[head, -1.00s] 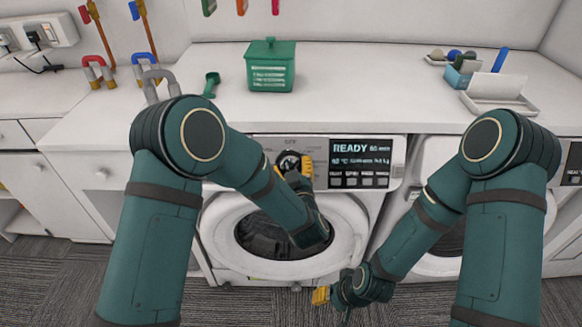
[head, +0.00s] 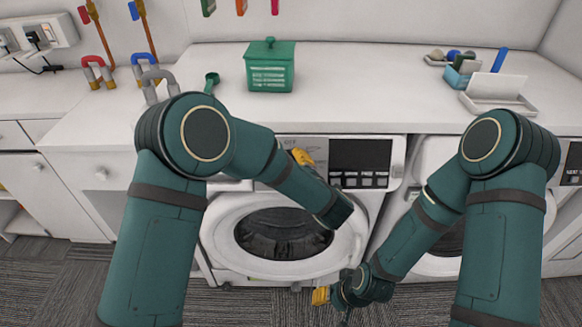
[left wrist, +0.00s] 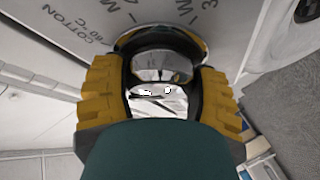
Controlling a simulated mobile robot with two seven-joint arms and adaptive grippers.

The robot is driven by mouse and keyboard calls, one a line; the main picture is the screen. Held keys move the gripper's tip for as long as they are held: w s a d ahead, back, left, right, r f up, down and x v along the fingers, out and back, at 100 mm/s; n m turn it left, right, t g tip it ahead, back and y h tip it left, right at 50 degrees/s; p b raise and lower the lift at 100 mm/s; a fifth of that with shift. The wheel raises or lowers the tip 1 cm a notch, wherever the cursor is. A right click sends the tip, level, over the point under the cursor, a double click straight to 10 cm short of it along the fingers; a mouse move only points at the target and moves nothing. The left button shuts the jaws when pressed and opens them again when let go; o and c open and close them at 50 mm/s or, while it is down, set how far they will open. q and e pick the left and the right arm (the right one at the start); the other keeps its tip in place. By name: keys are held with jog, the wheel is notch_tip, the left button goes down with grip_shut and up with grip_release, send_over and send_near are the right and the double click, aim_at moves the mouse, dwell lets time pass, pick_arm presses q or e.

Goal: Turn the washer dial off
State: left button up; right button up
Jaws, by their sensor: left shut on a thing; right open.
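The washer (head: 212,222) stands under the counter with its round door shut. Its display (head: 361,155) is dark and blank. My left gripper (head: 302,158) is at the control panel, left of the display, and its arm hides the dial in the head view. In the left wrist view, the yellow-padded fingers of my left gripper (left wrist: 165,90) are shut on either side of the shiny round dial (left wrist: 162,62). Printed marks such as "COTTON" and "60°C" surround it on the panel. My right gripper (head: 320,296) hangs low in front of the machines, open and empty.
A green lidded box (head: 271,68) and a green scoop (head: 211,82) are on the white counter (head: 360,90). A second machine (head: 427,160) stands to the right, behind my right arm. Small trays (head: 500,92) lie at the counter's right.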

dwell(0.3)
pick_arm(q)
jog(key=o, duration=1.2)
jog(key=v, duration=0.7)
jog(key=shift+s+d+r, duration=0.1)
jog(key=shift+s, duration=0.1)
